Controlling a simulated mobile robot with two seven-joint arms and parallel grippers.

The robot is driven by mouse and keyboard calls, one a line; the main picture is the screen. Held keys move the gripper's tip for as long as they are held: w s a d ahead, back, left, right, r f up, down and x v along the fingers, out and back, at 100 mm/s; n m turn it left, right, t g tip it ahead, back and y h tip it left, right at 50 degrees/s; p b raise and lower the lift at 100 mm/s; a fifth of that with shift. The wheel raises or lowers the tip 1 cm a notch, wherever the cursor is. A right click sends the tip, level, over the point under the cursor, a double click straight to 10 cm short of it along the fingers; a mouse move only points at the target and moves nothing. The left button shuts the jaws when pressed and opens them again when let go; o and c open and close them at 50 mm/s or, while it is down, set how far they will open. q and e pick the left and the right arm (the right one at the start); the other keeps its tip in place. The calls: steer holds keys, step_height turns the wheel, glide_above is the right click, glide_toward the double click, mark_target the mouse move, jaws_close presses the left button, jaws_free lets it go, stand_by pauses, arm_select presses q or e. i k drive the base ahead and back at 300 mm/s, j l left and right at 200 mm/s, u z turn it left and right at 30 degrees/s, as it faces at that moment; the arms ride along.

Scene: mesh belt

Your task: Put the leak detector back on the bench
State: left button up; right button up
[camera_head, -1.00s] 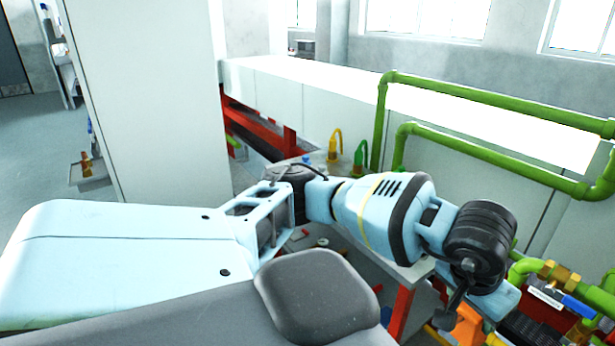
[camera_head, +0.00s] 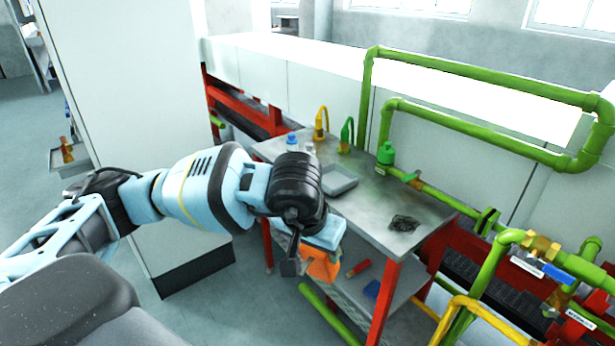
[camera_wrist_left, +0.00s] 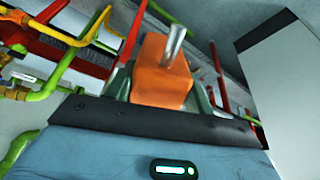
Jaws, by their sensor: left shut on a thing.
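The leak detector (camera_head: 322,268), an orange body, is held in my left gripper (camera_head: 312,258). The gripper is at the front left edge of the bench in the head view and partly hides the detector. In the left wrist view the orange detector (camera_wrist_left: 162,78) sits between the two dark fingers, with a grey metal stem at its top. The bench (camera_head: 428,208) has a grey worn top, red legs and a lower shelf. The detector appears in front of the bench, not on its top. My right gripper is in neither current view.
Green pipes (camera_head: 490,148) run behind and to the right. A white cabinet (camera_head: 130,110) stands left. Bare top lies around the mesh patch.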

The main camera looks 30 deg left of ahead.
mark_target(372, 210)
steer(key=i+l, duration=0.15)
steer(key=i, duration=0.4)
steer(key=i+l, duration=0.15)
steer(key=i, duration=0.4)
